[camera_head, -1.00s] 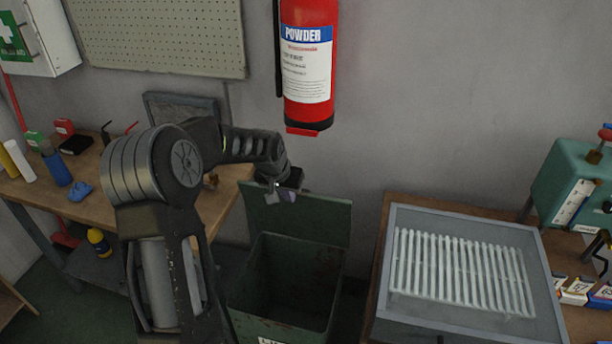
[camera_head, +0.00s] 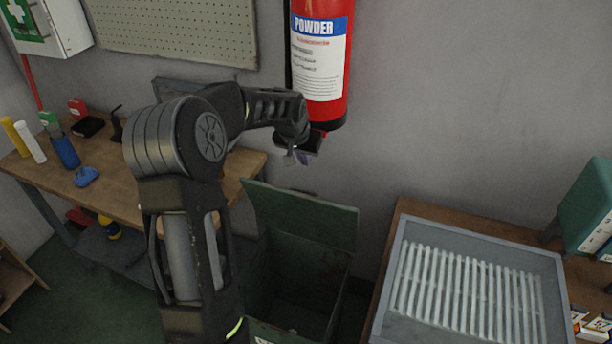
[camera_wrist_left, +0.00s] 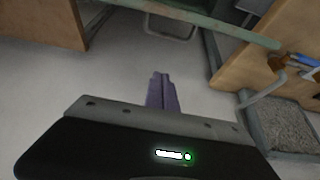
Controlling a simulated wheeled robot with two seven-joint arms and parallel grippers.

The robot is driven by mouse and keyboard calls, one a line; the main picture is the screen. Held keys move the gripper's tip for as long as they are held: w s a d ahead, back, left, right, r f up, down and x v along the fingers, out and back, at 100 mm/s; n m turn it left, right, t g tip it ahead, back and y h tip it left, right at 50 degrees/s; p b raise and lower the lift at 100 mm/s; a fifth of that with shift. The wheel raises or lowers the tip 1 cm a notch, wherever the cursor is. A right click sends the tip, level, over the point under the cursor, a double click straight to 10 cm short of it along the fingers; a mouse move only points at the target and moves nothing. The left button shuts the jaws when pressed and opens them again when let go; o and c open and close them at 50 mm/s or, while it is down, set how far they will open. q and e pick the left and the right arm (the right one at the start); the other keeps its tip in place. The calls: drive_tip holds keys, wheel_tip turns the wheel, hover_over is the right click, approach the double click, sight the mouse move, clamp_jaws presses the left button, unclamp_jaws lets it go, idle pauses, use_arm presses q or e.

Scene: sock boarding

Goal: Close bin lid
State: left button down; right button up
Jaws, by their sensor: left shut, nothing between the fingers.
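The green metal bin (camera_head: 262,285) stands on the floor between the two benches, with its inside open to view. Its green lid (camera_head: 300,215) is raised and stands up at the back edge, tilted toward the wall. My left gripper (camera_head: 298,158) is above the lid's upper edge, apart from it, in front of the wall. In the left wrist view its fingers (camera_wrist_left: 161,90) are together and empty, and a green edge, likely the lid (camera_wrist_left: 190,20), crosses the top. My right gripper is not in view.
A red fire extinguisher (camera_head: 318,60) hangs on the wall just behind my left gripper. A wooden bench (camera_head: 125,195) with bottles is at left. At right, a grey framed tray (camera_head: 385,318) with white ribs lies on another bench.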

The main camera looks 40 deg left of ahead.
use_arm(q)
wheel_tip(320, 180, down, 10)
drive_tip(key=b, duration=0.3)
drive_tip(key=shift+w+r+b, duration=0.2)
drive_tip(key=shift+r+b, duration=0.05)
drive_tip(key=shift+b, duration=0.05)
idle(0.4)
